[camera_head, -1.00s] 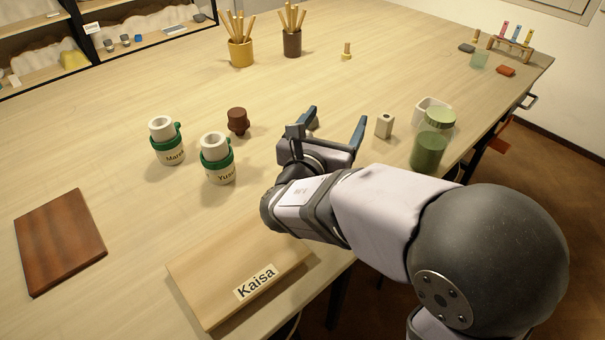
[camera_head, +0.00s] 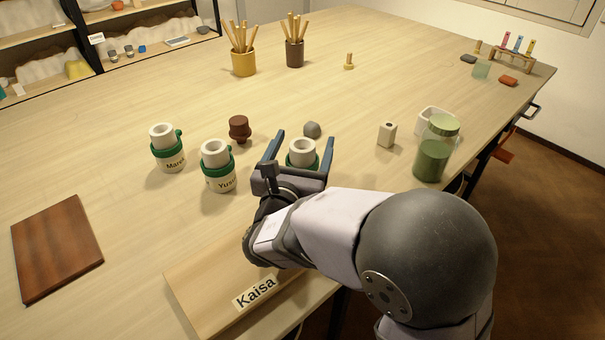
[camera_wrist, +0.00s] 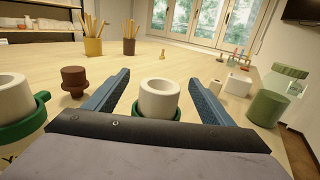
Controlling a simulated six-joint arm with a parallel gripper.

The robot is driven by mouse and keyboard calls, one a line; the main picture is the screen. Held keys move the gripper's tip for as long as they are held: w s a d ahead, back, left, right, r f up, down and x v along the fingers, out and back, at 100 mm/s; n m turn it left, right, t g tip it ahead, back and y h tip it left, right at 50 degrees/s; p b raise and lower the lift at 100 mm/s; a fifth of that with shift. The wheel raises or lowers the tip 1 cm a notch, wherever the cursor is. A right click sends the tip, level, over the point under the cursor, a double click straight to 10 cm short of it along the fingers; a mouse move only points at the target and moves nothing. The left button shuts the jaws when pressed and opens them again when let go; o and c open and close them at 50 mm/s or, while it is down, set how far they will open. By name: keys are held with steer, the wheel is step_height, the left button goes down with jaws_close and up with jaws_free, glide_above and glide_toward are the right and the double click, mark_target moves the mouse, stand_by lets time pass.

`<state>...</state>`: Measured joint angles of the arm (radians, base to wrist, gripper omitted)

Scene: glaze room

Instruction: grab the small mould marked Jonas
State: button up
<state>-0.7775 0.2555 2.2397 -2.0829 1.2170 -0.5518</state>
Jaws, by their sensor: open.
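Three small white moulds with green bands stand on the table. The left one (camera_head: 167,148) has a label that reads like "Mare…", partly cut off by its curve. The middle one (camera_head: 217,166) has a label starting "Yu". The third mould (camera_head: 302,152) stands between the open fingers of my gripper (camera_head: 304,150); its label is hidden, so I cannot read its name. In the wrist view this third mould (camera_wrist: 159,99) rises between the two blue fingers, with a gap on each side.
A brown knobbed piece (camera_head: 239,128) and a grey lump (camera_head: 312,130) sit just behind the moulds. A green-lidded jar (camera_head: 432,158) and a small beige block (camera_head: 387,134) stand to the right. A board marked Kaisa (camera_head: 205,300) lies in front. The far table middle is mostly clear.

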step_height(320, 180, down, 3)
steer(key=shift+f, duration=0.1)
steer(key=shift+w+d+f, duration=0.1)
steer(key=shift+w+f, duration=0.1)
steer(key=shift+w, duration=0.1)
steer(key=shift+w+d, duration=0.2)
steer(key=shift+w, duration=1)
steer(key=shift+r, duration=0.1)
steer(key=c, duration=1.4)
